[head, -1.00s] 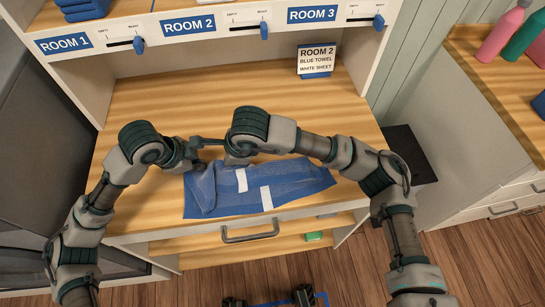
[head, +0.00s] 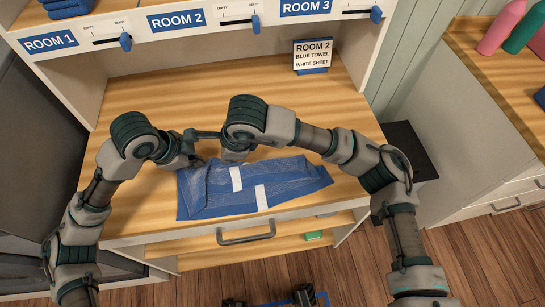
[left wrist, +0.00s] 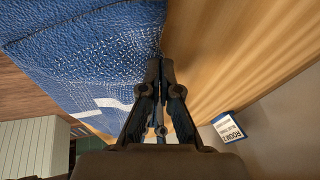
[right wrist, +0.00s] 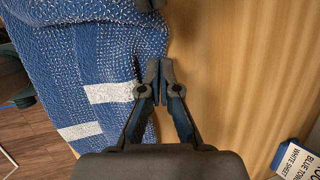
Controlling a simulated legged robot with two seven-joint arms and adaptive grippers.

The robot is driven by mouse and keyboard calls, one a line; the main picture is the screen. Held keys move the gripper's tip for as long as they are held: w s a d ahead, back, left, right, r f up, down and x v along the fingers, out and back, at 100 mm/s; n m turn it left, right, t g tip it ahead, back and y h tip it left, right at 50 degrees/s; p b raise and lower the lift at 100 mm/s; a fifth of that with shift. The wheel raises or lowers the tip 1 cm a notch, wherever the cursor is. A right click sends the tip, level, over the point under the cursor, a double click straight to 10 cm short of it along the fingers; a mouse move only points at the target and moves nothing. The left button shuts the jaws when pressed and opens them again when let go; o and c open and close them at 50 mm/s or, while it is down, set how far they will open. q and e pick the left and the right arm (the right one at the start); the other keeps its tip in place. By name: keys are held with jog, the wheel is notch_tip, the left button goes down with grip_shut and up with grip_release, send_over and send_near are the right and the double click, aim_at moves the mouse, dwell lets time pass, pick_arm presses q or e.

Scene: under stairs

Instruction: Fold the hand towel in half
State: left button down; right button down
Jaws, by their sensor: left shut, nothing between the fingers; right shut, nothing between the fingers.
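The blue hand towel (head: 290,183) lies as a long strip along the front of the wooden counter. Its top layer looks laid over, and two white stripe pieces show out of line with each other. My left gripper (head: 194,150) is shut and empty by the towel's far left edge. In the left wrist view its fingertips (left wrist: 160,70) are beside the towel edge. My right gripper (head: 235,156) is shut and empty at the towel's far edge, right of the left one. In the right wrist view its fingertips (right wrist: 160,68) are beside the towel and a white stripe. The right forearm hides part of the far edge.
A ROOM 2 card (head: 312,54) stands at the back right of the counter. Sliders and room labels line the shelf above. An open drawer (head: 246,233) with a green item (head: 314,237) is below. The counter behind the towel is clear.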

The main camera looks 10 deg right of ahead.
pick_arm(q)
jog(key=shift+s+d+f, duration=0.1)
jog(key=shift+d+f, duration=0.2)
jog(key=shift+f, duration=0.25)
pick_arm(e)
jog(key=shift+s+a+f, duration=0.15)
jog(key=shift+a+f, duration=0.05)
jog(key=shift+f, duration=0.1)
pick_arm(q)
jog(key=shift+r, duration=0.1)
pick_arm(e)
jog(key=shift+r, duration=0.1)
